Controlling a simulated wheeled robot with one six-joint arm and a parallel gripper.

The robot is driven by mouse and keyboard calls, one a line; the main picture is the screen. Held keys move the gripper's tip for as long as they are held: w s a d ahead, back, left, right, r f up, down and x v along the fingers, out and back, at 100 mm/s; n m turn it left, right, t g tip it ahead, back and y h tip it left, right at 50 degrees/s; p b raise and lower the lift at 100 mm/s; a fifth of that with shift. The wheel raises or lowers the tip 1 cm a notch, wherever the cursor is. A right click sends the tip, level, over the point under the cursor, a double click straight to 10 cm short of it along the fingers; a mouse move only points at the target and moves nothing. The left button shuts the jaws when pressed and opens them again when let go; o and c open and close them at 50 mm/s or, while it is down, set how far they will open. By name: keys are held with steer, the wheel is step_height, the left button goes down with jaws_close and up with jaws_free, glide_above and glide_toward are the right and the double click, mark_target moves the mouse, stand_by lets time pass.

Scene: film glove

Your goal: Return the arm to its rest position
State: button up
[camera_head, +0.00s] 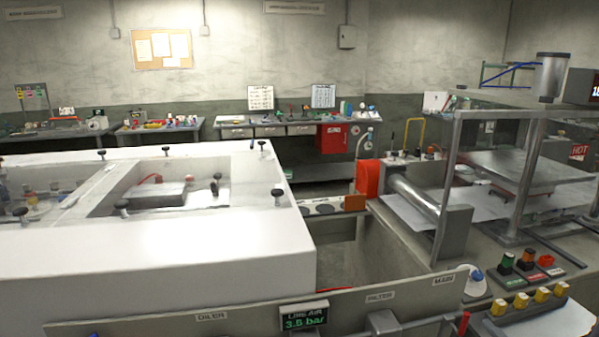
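Neither my arm nor my gripper shows in the head camera view, so I cannot see its pose or whether it is open. No object is visibly held. A large white box-like bench (160,265) fills the left front, with black knobs around its top. A recessed opening in its top holds a dark box and a red item.
A press-like machine (454,225) with a roller and metal frame stands at right, beside coloured buttons (528,262). A panel with a "LINE AIR 3.5 bar" display (304,317) crosses the front. Workbenches (290,130) line the back wall. Some floor shows between bench and machine.

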mark_target(462, 327)
steer(key=w, duration=0.2)
steer(key=w+a+p, duration=0.1)
steer(key=w, duration=0.4)
steer(key=shift+w+a, duration=0.2)
steer(key=shift+w, duration=0.15)
steer(key=shift+s+a+f+n+b, duration=0.15)
steer(key=shift+n+b, duration=0.15)
steer(key=shift+n, duration=0.2)
steer(key=shift+a+n+b, duration=0.1)
steer(key=shift+n+b, duration=0.15)
steer(key=shift+n, duration=0.25)
steer(key=a+f+n+b, duration=0.1)
steer(key=n+b, duration=0.3)
steer(key=a+f+n+b, duration=0.1)
steer(key=n+b, duration=0.3)
steer(key=a+n+b, duration=0.1)
steer(key=n+b, duration=0.3)
steer(key=shift+s+f, duration=0.25)
steer(key=shift+f, duration=0.15)
steer(key=shift+s+f+n+b, duration=0.2)
steer(key=shift+s+n+b, duration=0.1)
steer(key=shift+n+b, duration=0.85)
steer(key=shift+s+f+n+b, duration=0.25)
steer(key=shift+n+b, duration=0.7)
steer(key=shift+b, duration=0.3)
